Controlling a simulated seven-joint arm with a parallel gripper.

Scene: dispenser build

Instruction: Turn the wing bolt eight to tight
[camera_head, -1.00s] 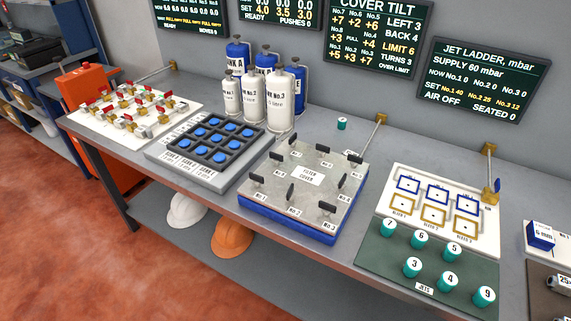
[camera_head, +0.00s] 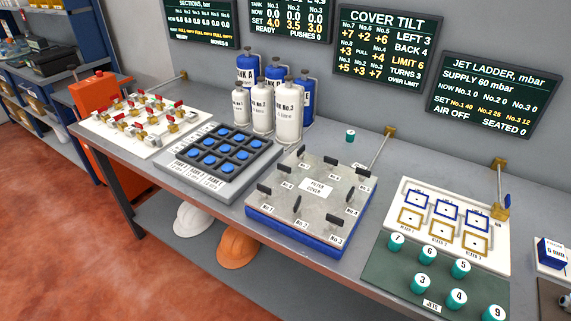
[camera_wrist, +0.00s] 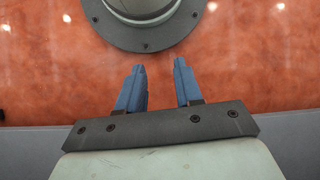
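The filter cover (camera_head: 318,206) is a grey plate on a blue base on the bench, with black wing bolts around its edge. Wing bolt eight (camera_head: 288,170) appears to be the one at the middle of the left side; its own label is too small to read. The cover tilt board (camera_head: 380,50) shows +3 at No.8, left 3, back 4, limit 6, turns 3, over limit. My gripper (camera_wrist: 160,82) shows only in the wrist view, with its two blue fingers apart and nothing between them. It points over the red floor, away from the cover.
A block with blue buttons (camera_head: 217,150) and several gas bottles (camera_head: 288,112) stand left of and behind the cover. A green tray with numbered teal jets (camera_head: 429,250) is on the right. A brass-ended rod (camera_head: 378,150) leans close behind the cover.

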